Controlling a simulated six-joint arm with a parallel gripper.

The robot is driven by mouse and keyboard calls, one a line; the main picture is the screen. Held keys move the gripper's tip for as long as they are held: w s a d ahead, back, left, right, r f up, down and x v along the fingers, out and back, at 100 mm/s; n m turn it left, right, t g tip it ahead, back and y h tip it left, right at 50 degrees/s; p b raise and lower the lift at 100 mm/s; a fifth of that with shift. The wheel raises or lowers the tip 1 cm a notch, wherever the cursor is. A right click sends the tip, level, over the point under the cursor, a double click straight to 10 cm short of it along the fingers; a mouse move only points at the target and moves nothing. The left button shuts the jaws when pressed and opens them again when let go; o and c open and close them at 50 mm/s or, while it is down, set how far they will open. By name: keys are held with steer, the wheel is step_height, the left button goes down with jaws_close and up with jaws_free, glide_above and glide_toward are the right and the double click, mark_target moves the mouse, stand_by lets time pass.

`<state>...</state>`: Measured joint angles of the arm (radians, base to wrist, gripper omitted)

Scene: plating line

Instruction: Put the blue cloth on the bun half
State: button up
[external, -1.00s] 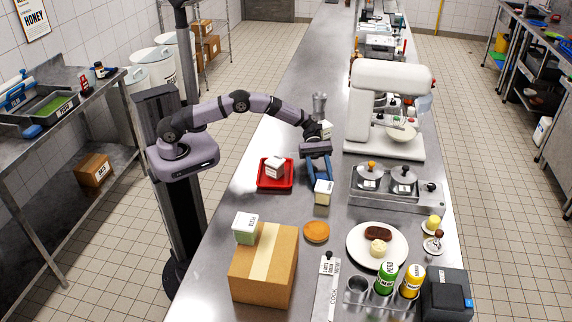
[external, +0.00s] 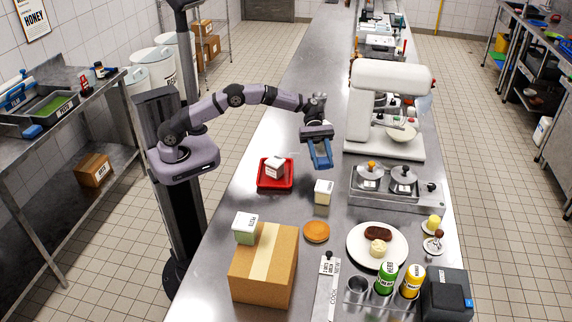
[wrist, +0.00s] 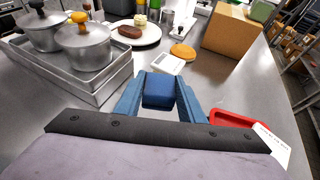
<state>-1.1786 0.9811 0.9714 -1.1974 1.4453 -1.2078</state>
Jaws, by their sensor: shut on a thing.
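The blue cloth (wrist: 158,90) is a compact dark-blue block between my fingertips in the wrist view. My gripper (external: 321,160) is shut on it and holds it above the counter, behind the white carton and right of the red tray in the external view. The bun half (external: 316,232) is a flat orange-brown disc lying on the bare counter, with nothing on it. It also shows in the wrist view (wrist: 182,51), beyond the cloth and apart from it.
A white carton (external: 323,192) stands between my gripper and the bun half. The red tray (external: 262,186) holds another carton. A cardboard box (external: 262,270) with a green-white carton on top, and a plate (external: 357,254) with food, flank the bun. Metal pots (external: 369,178) stand right.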

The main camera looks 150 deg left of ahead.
steer(key=shift+r, duration=1.2)
